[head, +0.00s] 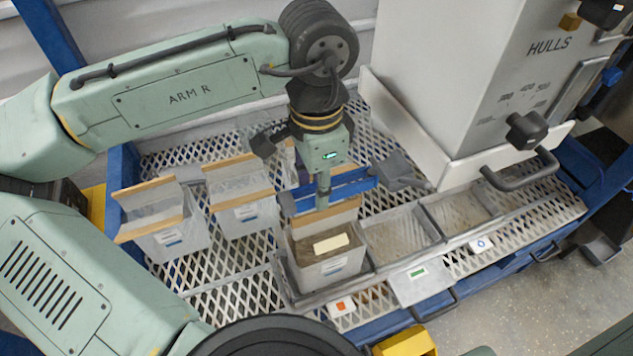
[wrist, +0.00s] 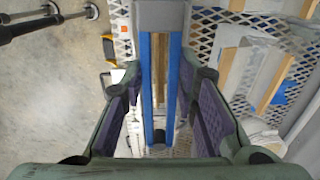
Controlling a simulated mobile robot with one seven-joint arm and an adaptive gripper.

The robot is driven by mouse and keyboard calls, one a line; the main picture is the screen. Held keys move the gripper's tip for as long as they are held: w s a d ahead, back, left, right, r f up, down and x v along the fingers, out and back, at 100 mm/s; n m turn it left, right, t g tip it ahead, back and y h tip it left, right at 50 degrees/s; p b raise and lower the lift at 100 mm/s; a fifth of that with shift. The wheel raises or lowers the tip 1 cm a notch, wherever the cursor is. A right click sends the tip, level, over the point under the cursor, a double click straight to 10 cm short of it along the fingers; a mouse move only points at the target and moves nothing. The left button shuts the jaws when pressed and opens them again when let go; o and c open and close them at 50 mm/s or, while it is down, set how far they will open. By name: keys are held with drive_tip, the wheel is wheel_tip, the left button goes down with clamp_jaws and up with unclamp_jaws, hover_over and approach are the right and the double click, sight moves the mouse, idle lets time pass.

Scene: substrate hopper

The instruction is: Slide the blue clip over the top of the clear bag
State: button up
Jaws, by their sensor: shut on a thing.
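The blue clip (head: 347,187) is a long bar held level in my gripper (head: 324,192). In the wrist view the clip (wrist: 174,85) shows as two parallel blue rails between the two fingers of my gripper (wrist: 160,112). The clear bag (head: 334,267) stands upright in the front tray, with brown fill and a cream block inside. Its tan top strip (head: 332,214) lies just below the clip in the head view. A tan strip (wrist: 160,70) shows between the rails in the wrist view. I cannot tell whether the clip touches the bag.
Other clear bags with tan strips stand at left (head: 178,238) and beside it (head: 250,218). Shallow compartments (head: 398,235) lie right of the held clip's bag. The HULLS hopper (head: 465,80) rises behind at right. Open mesh (head: 235,265) lies left of the bag.

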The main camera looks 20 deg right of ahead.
sight(314, 215)
drive_tip(key=shift+f+b, duration=1.45)
drive_tip(key=shift+f, duration=1.3)
drive_tip(key=shift+a+p, duration=0.2)
drive_tip(key=shift+p, duration=0.15)
drive_tip(key=o, duration=1.2)
drive_tip(key=shift+o, duration=0.2)
drive_tip(key=o, duration=0.5)
